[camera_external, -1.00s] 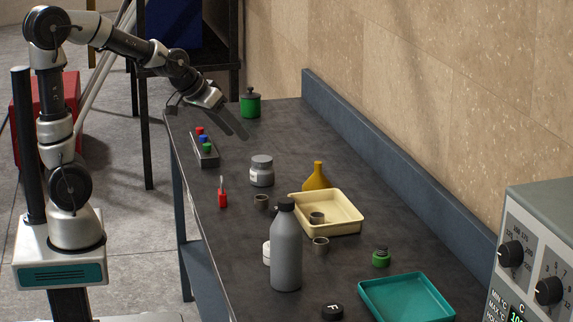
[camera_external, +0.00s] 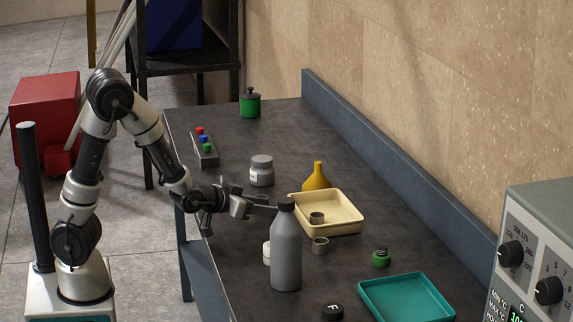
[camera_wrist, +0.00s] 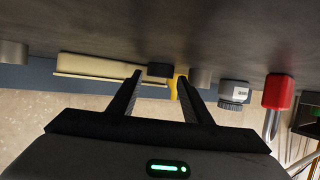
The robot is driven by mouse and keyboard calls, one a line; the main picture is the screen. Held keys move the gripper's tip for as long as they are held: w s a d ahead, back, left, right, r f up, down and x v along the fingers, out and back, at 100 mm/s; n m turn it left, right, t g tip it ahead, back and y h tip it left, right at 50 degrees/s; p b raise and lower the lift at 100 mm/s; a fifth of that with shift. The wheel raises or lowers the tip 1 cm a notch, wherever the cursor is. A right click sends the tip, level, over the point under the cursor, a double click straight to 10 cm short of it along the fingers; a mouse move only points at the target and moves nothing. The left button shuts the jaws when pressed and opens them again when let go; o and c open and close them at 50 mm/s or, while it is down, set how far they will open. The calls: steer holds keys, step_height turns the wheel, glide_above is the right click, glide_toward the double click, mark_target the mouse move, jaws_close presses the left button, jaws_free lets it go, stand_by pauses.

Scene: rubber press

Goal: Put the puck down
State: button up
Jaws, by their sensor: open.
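A small black piece (camera_wrist: 160,70), which looks like the puck, rests on the bench in the wrist view. It appears between the fingertips of my gripper (camera_wrist: 160,77), which is open with nothing clamped. I cannot tell whether the fingertips reach around it or stop short. In the external view my gripper (camera_external: 262,206) is low over the bench, level and pointing right, just behind the grey bottle (camera_external: 286,250). The piece is hidden there by the gripper and bottle.
A teal tray (camera_external: 440,310) lies at front right.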

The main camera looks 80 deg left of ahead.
steer(key=shift+x, duration=1.15)
steer(key=shift+c, duration=0.4)
steer(key=c, duration=0.8)
steer(key=shift+c, duration=0.2)
